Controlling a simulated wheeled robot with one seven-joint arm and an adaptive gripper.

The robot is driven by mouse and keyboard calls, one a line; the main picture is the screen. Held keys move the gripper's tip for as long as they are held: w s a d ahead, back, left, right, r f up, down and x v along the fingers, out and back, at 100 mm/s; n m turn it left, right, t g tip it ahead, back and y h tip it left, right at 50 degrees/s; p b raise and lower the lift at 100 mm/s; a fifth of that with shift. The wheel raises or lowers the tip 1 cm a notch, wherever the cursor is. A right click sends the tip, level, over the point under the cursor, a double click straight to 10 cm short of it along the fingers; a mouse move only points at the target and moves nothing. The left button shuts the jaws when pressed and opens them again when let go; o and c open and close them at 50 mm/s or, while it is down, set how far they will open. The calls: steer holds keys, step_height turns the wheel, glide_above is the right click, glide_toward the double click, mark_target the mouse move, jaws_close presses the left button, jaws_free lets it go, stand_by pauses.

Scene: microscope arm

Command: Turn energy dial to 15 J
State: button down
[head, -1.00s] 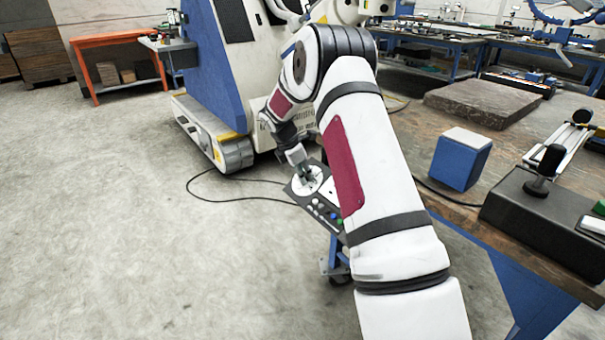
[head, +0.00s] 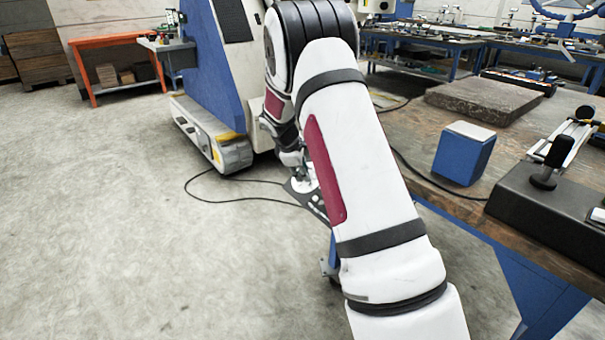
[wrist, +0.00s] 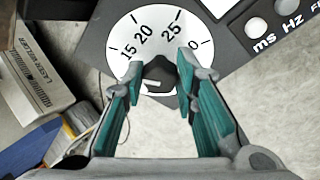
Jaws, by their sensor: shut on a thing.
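The energy dial shows in the wrist view as a white round face (wrist: 118,30) marked 15, 20, 25 and 0. Its black knob (wrist: 158,72) stands at the middle. My gripper (wrist: 160,75) has its two teal-padded fingers on either side of the knob and is shut on it. A small pale mark shows on the knob's near side; I cannot tell which number the knob points to. In the head view the dark control panel (head: 303,190) is partly hidden behind my arm, with my gripper (head: 303,178) over it.
Round buttons labelled ms and Hz (wrist: 257,28) sit right of the dial. A box marked LASER WELDER (wrist: 38,70) lies at the left. In the head view a wooden workbench (head: 400,125) with a blue block (head: 463,155) stands right of my arm; open floor lies left.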

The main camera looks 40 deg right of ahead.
steer(key=shift+m, duration=0.3)
steer(key=c, duration=1.3)
jaws_free()
steer(key=v, duration=1.2)
steer(key=shift+s+a, duration=0.15)
